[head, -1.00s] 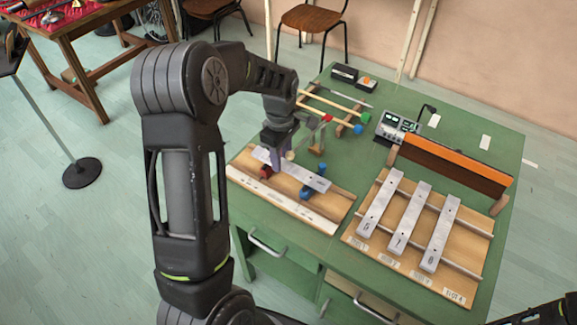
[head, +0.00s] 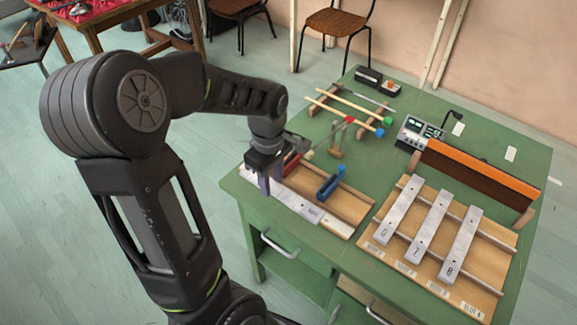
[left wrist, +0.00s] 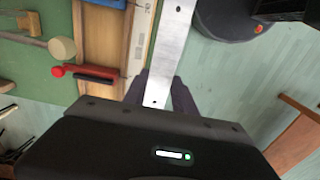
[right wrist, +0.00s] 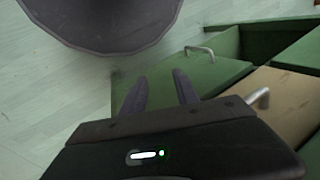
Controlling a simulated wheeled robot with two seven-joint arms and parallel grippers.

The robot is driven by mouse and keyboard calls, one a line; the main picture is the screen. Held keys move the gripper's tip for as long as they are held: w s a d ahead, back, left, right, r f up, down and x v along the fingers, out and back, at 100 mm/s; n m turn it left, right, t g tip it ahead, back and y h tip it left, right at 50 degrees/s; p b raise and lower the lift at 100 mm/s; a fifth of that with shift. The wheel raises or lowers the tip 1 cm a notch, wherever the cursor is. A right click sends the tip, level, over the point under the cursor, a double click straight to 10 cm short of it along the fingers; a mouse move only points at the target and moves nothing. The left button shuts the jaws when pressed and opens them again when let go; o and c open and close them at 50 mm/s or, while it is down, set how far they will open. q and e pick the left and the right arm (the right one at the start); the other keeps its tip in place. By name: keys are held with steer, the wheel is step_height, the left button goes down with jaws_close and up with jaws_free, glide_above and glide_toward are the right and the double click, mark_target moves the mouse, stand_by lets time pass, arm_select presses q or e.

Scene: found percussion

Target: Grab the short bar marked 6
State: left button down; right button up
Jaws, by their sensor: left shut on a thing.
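A short silver bar (head: 298,205) is held near one end in my left gripper (head: 268,184), at the front edge of the left wooden board (head: 345,208). In the left wrist view the bar (left wrist: 166,45) runs away from between the two fingers (left wrist: 153,92); its mark is too small to read. Whether the bar touches the board's edge I cannot tell. My right gripper (right wrist: 162,92) has its fingers apart with nothing between them, above the green cabinet front in the right wrist view.
A red-handled piece (head: 292,163) and a blue-handled piece (head: 331,182) stand on the left board. Three silver bars, two marked 7 (head: 429,240) and 8 (head: 459,244), lie on the right board (head: 385,252). Mallets (head: 345,112) rest behind. An orange-topped box (head: 470,170) stands at right.

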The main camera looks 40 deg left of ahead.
arm_select(q)
steer(key=s, duration=0.6)
steer(key=shift+s, duration=0.2)
